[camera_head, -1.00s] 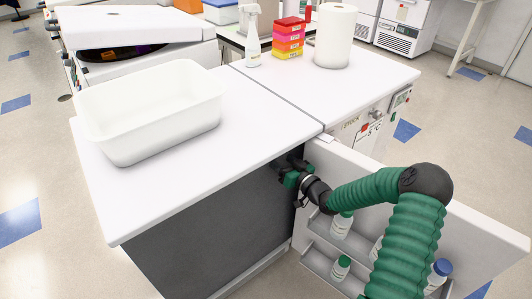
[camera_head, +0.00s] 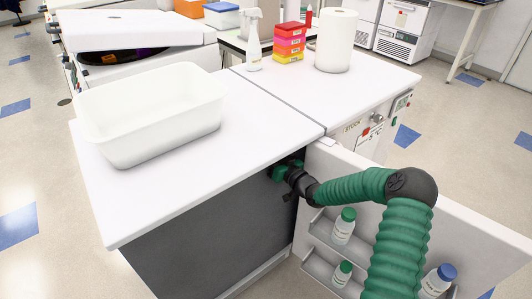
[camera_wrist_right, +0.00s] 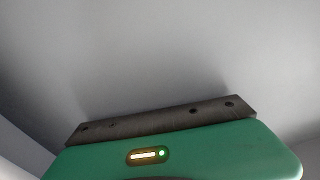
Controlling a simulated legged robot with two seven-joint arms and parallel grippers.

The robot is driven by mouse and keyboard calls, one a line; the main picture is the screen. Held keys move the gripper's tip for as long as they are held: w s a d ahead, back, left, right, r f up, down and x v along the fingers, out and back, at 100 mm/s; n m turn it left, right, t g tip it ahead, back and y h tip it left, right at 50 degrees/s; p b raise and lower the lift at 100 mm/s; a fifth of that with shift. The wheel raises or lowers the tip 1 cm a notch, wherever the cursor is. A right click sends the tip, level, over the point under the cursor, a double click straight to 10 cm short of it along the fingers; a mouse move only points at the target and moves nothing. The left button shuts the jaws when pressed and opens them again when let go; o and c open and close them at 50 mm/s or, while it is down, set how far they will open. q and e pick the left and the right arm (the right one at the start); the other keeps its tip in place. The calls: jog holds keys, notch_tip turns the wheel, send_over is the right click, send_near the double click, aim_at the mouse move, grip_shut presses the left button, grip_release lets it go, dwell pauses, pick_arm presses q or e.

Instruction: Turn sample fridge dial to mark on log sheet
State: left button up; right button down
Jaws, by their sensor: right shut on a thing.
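My right gripper (camera_head: 280,171) reaches under the counter edge at the upper right of the sample fridge's dark grey front (camera_head: 215,225), close to the open door's hinge side. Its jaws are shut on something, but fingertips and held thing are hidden. The right wrist view shows only the green gripper body (camera_wrist_right: 190,155), a dark metal bar and a plain grey surface (camera_wrist_right: 150,55). The sample fridge's dial and the log sheet cannot be made out. The white fridge door (camera_head: 465,225) stands open. My left gripper is not in view.
Bottles stand on door shelves: two green-capped (camera_head: 343,227) and one blue-capped (camera_head: 440,279). A white tub (camera_head: 150,115) is on the counter. A spray bottle, coloured boxes and a paper roll (camera_head: 335,38) stand behind. The neighbouring STOCK unit has a silver knob (camera_head: 377,118).

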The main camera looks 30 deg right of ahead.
jog(key=shift+d+r, duration=0.1)
jog(key=shift+d+r+m+p, duration=0.1)
jog(key=shift+m+p, duration=2.15)
jog(key=shift+m, duration=2.15)
jog(key=shift+r+m+p, duration=0.1)
jog(key=shift+m+p, duration=2.15)
jog(key=shift+m, duration=2.15)
jog(key=shift+s+f+m, duration=0.1)
jog(key=shift+m, duration=0.2)
jog(key=c, duration=1.4)
grip_release()
jog(key=o, duration=0.4)
jog(key=shift+d+f, duration=0.1)
jog(key=shift+f, duration=0.05)
